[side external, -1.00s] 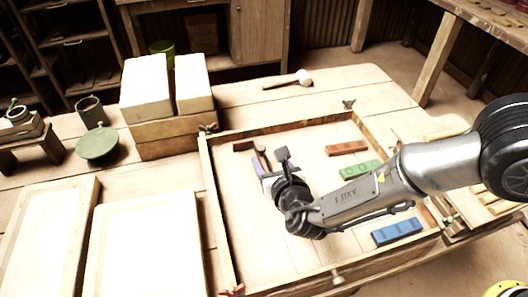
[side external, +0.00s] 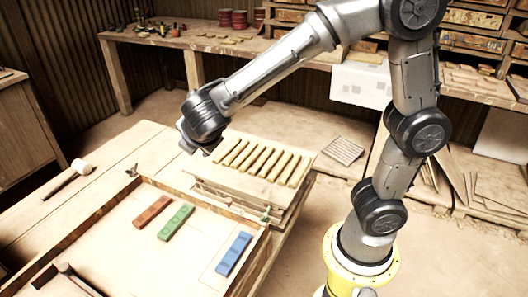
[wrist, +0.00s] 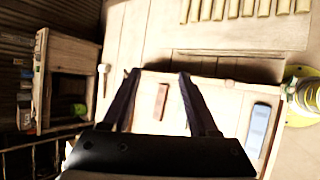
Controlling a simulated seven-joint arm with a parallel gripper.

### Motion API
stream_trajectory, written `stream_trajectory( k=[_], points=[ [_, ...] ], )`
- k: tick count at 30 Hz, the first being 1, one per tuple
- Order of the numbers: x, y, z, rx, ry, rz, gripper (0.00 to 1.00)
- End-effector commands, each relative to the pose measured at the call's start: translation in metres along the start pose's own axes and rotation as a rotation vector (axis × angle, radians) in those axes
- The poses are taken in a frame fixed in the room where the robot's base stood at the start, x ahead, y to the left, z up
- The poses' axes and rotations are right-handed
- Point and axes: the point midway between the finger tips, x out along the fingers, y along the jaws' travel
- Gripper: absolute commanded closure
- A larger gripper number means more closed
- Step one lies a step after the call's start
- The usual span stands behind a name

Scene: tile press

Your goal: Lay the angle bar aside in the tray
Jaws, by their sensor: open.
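My gripper (side external: 192,148) hangs high beside the left end of a slatted board, its fingers partly hidden by the wrist in the side view. In the wrist view its two dark fingers (wrist: 157,74) are spread apart with nothing between them. Below is a shallow wooden-framed tray (side external: 98,212). It holds a brown-red block (side external: 152,212), a green block (side external: 175,222) and a blue block (side external: 234,254). A dark-headed tool (side external: 68,270) lies at the tray's lower left, cut by the frame. I cannot pick out the angle bar with certainty.
The slatted board (side external: 262,163) carries a row of pale strips beside the tray. A mallet (side external: 80,167) lies on the table left of the tray. Bare tray floor lies left of the blocks. A workbench (side external: 180,38) stands behind.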

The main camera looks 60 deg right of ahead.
Motion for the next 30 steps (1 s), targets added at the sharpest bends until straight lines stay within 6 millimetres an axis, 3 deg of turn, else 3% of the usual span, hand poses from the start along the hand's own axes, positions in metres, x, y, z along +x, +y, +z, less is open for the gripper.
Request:
stream_trajectory(
  k=[1, 3, 6, 12, 18, 30],
  points=[
    [-0.010, -0.017, 0.034, 0.178, 0.009, -0.063, 0.40],
    [-0.024, -0.047, 0.067, 0.421, 0.029, -0.157, 0.40],
    [-0.048, -0.090, 0.096, 0.763, 0.071, -0.274, 0.40],
    [-0.092, -0.151, 0.106, 1.310, 0.179, -0.439, 0.40],
    [-0.112, -0.171, 0.098, 1.548, 0.251, -0.509, 0.40],
    [-0.113, -0.172, 0.096, 1.568, 0.259, -0.520, 0.40]
  ],
)
